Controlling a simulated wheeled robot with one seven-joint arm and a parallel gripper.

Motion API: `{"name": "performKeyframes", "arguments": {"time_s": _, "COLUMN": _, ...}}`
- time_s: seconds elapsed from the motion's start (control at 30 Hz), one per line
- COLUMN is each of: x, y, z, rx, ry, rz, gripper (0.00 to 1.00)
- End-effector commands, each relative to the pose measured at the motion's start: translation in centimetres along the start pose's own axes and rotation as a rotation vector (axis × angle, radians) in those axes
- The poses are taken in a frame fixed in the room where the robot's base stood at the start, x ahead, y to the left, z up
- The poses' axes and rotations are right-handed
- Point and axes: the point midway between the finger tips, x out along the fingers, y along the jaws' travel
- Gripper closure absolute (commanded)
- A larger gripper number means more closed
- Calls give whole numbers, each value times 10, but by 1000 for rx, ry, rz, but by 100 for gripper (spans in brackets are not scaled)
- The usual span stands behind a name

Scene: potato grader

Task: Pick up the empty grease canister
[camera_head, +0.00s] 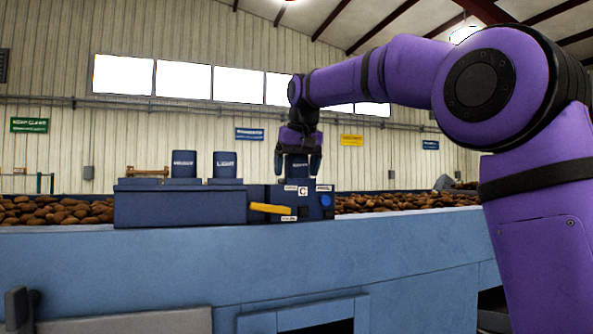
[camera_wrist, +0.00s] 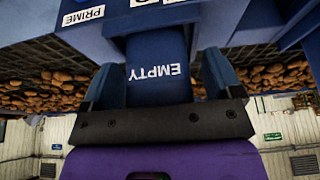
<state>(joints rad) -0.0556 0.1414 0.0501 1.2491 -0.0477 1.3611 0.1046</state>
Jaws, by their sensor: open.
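In the head view the canister (camera_head: 297,172) stands upright on a dark blue unit (camera_head: 263,192) marked C. My gripper (camera_head: 297,163) points down over it, with one finger on each side of its upper part. In the wrist view my gripper (camera_wrist: 160,75) is open, its fingers left and right of the canister. I cannot tell whether either finger touches it. The canister's foot is hidden in the wrist view.
Two other dark blue canisters (camera_head: 184,164) (camera_head: 224,165) stand on a blue box (camera_head: 180,206) to the left. A yellow lever (camera_head: 271,208) and a blue button (camera_head: 325,200) are on the unit's front. Potatoes (camera_head: 55,210) lie behind the blue machine wall (camera_head: 150,270).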

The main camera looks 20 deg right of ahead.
Motion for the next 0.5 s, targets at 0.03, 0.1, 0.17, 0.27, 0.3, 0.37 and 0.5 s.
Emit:
{"name": "performKeyframes", "arguments": {"time_s": 0.03, "x": 0, "y": 0, "z": 0, "rx": 0, "ry": 0, "rz": 0, "gripper": 15}}
{"name": "performKeyframes", "arguments": {"time_s": 0.1, "x": 0, "y": 0, "z": 0, "rx": 0, "ry": 0, "rz": 0, "gripper": 15}}
{"name": "performKeyframes", "arguments": {"time_s": 0.17, "x": 0, "y": 0, "z": 0, "rx": 0, "ry": 0, "rz": 0, "gripper": 22}}
{"name": "performKeyframes", "arguments": {"time_s": 0.27, "x": 0, "y": 0, "z": 0, "rx": 0, "ry": 0, "rz": 0, "gripper": 45}}
{"name": "performKeyframes", "arguments": {"time_s": 0.3, "x": 0, "y": 0, "z": 0, "rx": 0, "ry": 0, "rz": 0, "gripper": 54}}
{"name": "performKeyframes", "arguments": {"time_s": 0.37, "x": 0, "y": 0, "z": 0, "rx": 0, "ry": 0, "rz": 0, "gripper": 68}}
{"name": "performKeyframes", "arguments": {"time_s": 0.5, "x": -1, "y": 0, "z": 0, "rx": 0, "ry": 1, "rz": 0, "gripper": 70}}
